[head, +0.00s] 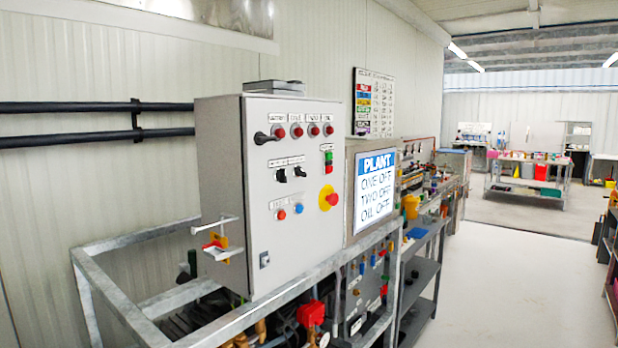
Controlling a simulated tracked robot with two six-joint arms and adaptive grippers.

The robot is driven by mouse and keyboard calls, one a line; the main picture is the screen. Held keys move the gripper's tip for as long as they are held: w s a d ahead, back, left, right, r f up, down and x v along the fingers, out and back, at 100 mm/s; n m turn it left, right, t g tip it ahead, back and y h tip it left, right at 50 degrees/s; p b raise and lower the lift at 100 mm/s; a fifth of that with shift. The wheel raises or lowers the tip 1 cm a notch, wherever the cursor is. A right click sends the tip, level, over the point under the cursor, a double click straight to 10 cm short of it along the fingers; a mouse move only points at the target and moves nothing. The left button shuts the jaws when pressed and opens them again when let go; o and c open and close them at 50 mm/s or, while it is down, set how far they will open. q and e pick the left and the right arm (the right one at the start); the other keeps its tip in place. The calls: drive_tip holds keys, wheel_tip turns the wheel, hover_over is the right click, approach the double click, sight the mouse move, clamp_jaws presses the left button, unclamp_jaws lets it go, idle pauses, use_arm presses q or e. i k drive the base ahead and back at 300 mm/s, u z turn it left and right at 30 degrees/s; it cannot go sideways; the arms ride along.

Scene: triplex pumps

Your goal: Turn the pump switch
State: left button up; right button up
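A grey control cabinet (270,230) stands on a metal frame left of the middle of the head view. Its front has a black lever-like handle (265,137) at the upper left beside a row of red lamps (313,130). Two black rotary switches, a left one (281,175) and a right one (299,171), sit below under small labels. I cannot read which one is the pump switch. A screen (375,187) right of the cabinet reads PLANT, ONE OFF, TWO OFF, OIL OFF. Neither gripper shows in the head view.
The cabinet also carries a yellow-and-red stop button (328,197), green and red push buttons (328,160), and a red (281,214) and blue button (298,208). The galvanized frame (130,312) juts out in front. Open floor (500,290) lies to the right.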

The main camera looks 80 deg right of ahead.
sight(281, 175)
drive_tip(key=z, duration=0.9)
drive_tip(key=i, duration=0.25)
drive_tip(key=z, duration=0.65)
drive_tip(key=i, duration=0.75)
drive_tip(key=u, duration=0.2)
drive_tip(key=k, duration=0.9)
drive_tip(key=z, duration=0.2)
drive_tip(key=i, duration=0.85)
drive_tip(key=u, duration=0.05)
